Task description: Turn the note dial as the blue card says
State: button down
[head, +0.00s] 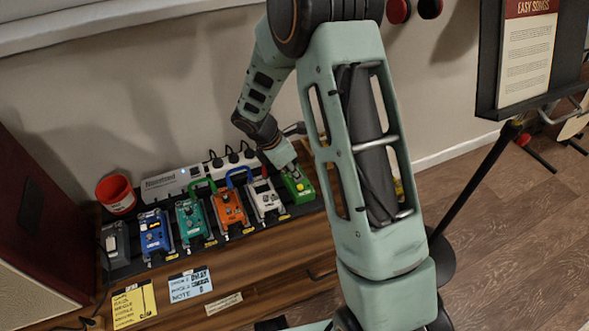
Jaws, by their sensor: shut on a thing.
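The blue card (189,285) lies on the wooden bench in front of the pedals. Its last line begins with NOTE; its small handwriting is hard to read. The green pedal (297,186) with a yellow spot stands at the right end of the pedal row. My gripper (290,171) points down at the back of this pedal and is shut on a dial there. The fingertips hide the dial, so its setting cannot be seen.
White (264,198), orange (229,208), teal (194,221) and blue (155,232) pedals stand close on the left. A power strip (172,183) and a red cup (116,194) are behind. A yellow note (134,304) lies in front. A music stand (487,104) is at right.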

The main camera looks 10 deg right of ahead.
jog(key=shift+w+a+m+g+p, duration=0.15)
jog(key=shift+m+g+p, duration=0.75)
jog(key=shift+m, duration=1.3)
jog(key=c, duration=1.9)
grip_release()
jog(key=v, duration=0.8)
jog(key=shift+w, duration=0.1)
